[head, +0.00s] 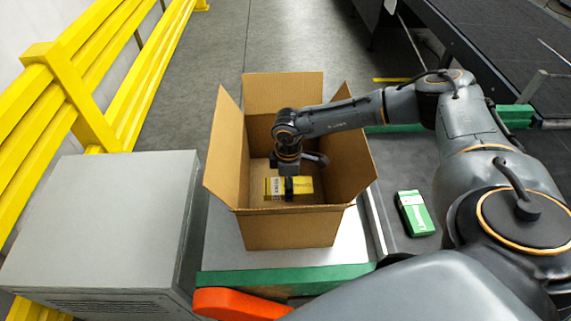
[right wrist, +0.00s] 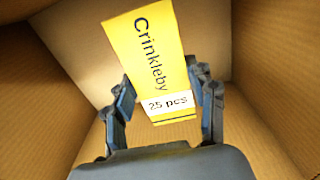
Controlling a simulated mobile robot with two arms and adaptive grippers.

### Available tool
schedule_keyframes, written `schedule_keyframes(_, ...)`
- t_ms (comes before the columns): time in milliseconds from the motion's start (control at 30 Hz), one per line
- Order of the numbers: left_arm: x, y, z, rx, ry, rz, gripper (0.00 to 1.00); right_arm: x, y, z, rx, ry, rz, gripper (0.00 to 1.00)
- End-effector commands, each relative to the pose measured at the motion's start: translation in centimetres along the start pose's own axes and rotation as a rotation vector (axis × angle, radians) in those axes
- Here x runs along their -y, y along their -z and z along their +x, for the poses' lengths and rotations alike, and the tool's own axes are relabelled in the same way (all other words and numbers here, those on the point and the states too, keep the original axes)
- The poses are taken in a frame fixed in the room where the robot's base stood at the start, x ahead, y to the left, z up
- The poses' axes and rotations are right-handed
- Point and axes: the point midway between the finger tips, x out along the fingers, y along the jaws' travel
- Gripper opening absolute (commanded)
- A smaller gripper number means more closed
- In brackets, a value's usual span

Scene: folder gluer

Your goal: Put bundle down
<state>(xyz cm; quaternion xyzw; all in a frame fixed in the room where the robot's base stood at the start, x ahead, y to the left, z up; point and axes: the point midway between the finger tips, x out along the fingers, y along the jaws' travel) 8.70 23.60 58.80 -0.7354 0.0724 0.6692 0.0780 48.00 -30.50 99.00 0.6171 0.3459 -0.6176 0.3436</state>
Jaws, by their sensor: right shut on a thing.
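The bundle (head: 302,186) is a yellow pack inside an open cardboard box (head: 290,232). My left gripper is not in view.
The box stands with its flaps open on a pale surface with a green edge (head: 285,277). A green and white pack (head: 415,213) lies to the right. A grey cabinet (head: 100,220) and yellow railing (head: 85,105) are on the left. A dark conveyor (head: 500,45) is at the upper right.

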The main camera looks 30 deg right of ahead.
Motion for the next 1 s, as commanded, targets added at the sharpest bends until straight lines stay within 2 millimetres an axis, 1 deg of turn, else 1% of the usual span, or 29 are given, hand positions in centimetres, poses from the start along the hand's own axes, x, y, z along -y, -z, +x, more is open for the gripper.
schedule_keyframes(33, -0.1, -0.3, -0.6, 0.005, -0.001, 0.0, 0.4, 0.0, 0.1, 0.6, 0.002, 0.001, -0.001, 0.21)
schedule_keyframes(100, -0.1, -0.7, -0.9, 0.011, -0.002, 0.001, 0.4, 0.0, 0.0, 1.5, 0.001, 0.0, -0.001, 0.21)
schedule_keyframes(200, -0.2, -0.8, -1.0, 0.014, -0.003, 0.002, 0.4, -0.1, 0.1, 2.4, 0.0, 0.0, -0.002, 0.21)
schedule_keyframes(267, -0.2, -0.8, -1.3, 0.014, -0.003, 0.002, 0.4, -0.1, 0.1, 3.0, 0.0, 0.0, -0.002, 0.21)
schedule_keyframes(400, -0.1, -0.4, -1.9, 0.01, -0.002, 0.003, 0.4, -0.1, 0.1, 5.2, 0.001, 0.0, -0.003, 0.21)
schedule_keyframes(500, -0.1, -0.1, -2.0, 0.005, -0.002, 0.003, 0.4, -0.1, 0.1, 6.2, 0.0, -0.001, -0.002, 0.21)
schedule_keyframes(700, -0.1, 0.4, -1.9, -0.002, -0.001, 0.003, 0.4, -0.1, 0.1, 6.5, -0.001, -0.002, -0.002, 0.21)
schedule_keyframes(1000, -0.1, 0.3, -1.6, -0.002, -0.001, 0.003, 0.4, -0.1, 0.1, 7.2, -0.001, -0.001, -0.003, 0.21)
